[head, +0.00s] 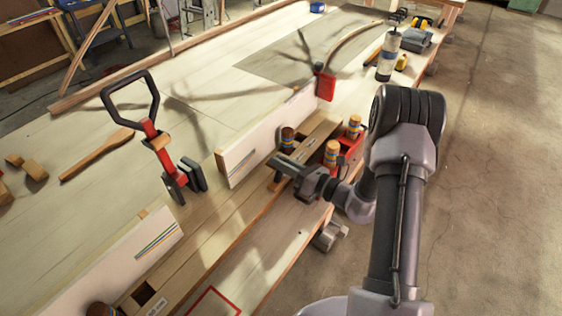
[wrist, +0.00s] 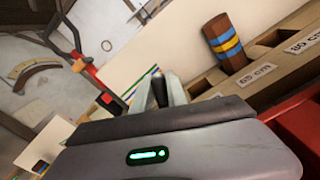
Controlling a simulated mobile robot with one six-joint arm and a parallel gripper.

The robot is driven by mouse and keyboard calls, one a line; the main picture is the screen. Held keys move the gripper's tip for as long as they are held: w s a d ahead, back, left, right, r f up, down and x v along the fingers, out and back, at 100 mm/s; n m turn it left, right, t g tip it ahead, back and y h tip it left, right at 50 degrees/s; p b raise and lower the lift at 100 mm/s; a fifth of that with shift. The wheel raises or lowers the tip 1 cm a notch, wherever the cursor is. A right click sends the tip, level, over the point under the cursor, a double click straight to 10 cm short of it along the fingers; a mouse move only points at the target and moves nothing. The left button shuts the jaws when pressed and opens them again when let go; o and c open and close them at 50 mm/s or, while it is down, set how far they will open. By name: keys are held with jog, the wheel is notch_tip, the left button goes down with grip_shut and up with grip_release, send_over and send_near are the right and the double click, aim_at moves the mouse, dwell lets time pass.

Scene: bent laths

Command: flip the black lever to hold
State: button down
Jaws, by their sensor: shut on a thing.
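My gripper (head: 280,163) is over the wooden rail at the bench's near edge. In the wrist view my gripper (wrist: 160,92) has its two pale fingers shut on a small upright black piece, which looks like the black lever (wrist: 159,89). Its lower end is hidden by the gripper body. In the head view I cannot make the lever out behind the gripper. No hold marking can be read.
A banded wooden peg (wrist: 222,40) stands close by in the rail, which has "65 cm" and "80 cm" labels. A white board (head: 265,137) stands behind my gripper. A red clamp with a black loop handle (head: 130,100) rises to the left.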

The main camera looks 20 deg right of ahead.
jog(key=c, duration=1.3)
grip_release()
jog(key=p+v, duration=0.2)
jog(key=v, duration=1.5)
jog(key=shift+s+d, duration=0.1)
jog(key=shift+s, duration=0.1)
